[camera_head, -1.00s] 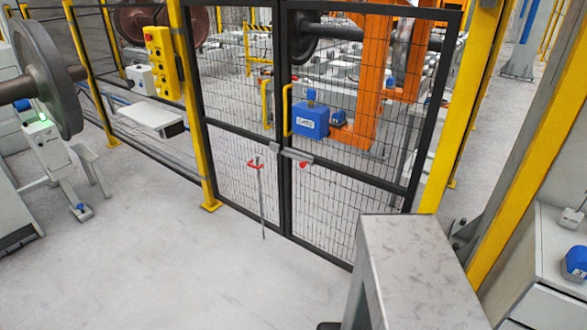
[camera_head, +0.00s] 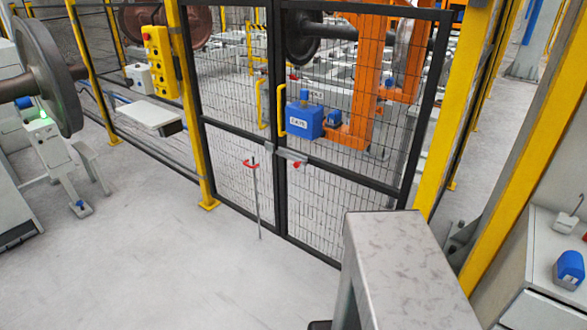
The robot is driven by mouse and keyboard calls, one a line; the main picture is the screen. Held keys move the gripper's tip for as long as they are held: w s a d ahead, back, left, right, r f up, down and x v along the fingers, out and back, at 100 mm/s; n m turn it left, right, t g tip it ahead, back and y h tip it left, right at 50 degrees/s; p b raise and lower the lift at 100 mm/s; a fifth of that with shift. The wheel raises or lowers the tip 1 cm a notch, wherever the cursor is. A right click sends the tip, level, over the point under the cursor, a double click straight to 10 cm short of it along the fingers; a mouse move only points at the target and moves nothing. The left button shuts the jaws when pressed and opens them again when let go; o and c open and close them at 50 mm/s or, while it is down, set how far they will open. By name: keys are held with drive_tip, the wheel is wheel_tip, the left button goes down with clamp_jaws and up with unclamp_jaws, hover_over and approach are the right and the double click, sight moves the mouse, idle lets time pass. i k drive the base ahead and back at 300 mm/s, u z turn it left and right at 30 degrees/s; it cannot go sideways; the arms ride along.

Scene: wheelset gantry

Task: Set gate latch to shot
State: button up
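The mesh gate (camera_head: 281,150) has two black-framed leaves that meet at a middle post, and both look closed. The gate latch (camera_head: 290,155) is a small grey bar with a red knob (camera_head: 296,164) at the meeting edge, at mid height. I cannot tell from this distance whether its bolt bridges both leaves. A thin vertical rod with a red handle (camera_head: 251,164) stands on the left leaf and reaches down near the floor. A yellow pull handle (camera_head: 283,110) is on the right leaf. My gripper is not in view.
A grey metal block (camera_head: 400,245) fills the lower right foreground. Yellow posts (camera_head: 190,105) flank the gate. A yellow button box (camera_head: 160,62) and white shelf (camera_head: 150,115) are left of it. A white cabinet (camera_head: 545,270) stands at right. The floor (camera_head: 150,255) before the gate is clear.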

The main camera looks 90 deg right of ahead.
sight(297, 163)
drive_tip(key=u, duration=0.1)
drive_tip(key=k, duration=1.1)
drive_tip(key=z, duration=0.8)
drive_tip(key=i, duration=1)
drive_tip(key=z, duration=0.1)
